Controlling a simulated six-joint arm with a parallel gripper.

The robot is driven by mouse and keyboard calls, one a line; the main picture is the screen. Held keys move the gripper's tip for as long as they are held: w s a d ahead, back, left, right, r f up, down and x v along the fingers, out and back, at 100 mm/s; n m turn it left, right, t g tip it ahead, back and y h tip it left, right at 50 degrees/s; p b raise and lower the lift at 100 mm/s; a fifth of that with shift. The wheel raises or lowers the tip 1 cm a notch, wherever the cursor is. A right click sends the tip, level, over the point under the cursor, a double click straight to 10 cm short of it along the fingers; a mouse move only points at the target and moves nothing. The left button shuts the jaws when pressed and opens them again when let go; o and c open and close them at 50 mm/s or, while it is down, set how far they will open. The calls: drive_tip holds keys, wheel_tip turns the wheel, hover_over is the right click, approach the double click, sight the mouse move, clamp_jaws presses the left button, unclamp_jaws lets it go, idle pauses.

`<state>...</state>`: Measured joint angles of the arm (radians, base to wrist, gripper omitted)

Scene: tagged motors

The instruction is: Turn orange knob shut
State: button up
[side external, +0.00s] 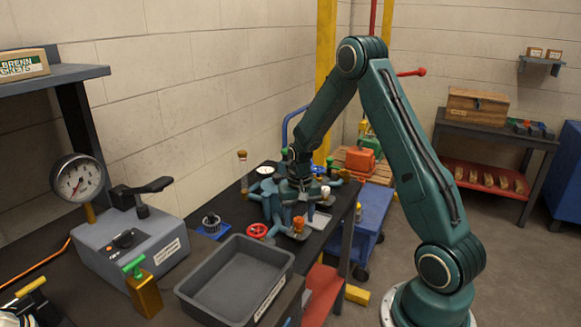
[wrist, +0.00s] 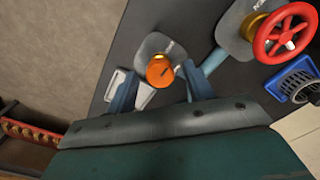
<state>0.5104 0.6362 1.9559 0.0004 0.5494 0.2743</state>
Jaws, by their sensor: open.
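The orange knob (wrist: 160,71) sits in front of a grey tag plate (wrist: 153,45) in the wrist view. In the side view the knob (side external: 298,224) is small, at the front of a teal manifold with several arms (side external: 272,208). A dark slot mark shows on the knob's face. My gripper (wrist: 162,84) is open, with one blue finger on each side of the knob in the wrist view. I cannot tell whether either finger touches it. In the side view my gripper (side external: 298,190) points down over the manifold, and its fingertips are hard to make out.
A red handwheel (wrist: 287,34) is near the knob, and a blue-based black part (wrist: 294,84) lies beside it. A grey tray (side external: 235,283) is at the bench front. A gauge unit (side external: 130,240) stands left. Several upright fittings surround my gripper.

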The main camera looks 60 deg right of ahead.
drive_tip(key=c, duration=1)
drive_tip(key=shift+o, duration=0.2)
drive_tip(key=shift+m, duration=0.4)
drive_tip(key=m, duration=0.7)
drive_tip(key=shift+m, duration=0.4)
drive_tip(key=m, duration=0.4)
drive_tip(key=shift+m, duration=0.3)
drive_tip(key=m, duration=0.4)
drive_tip(key=shift+m, duration=0.4)
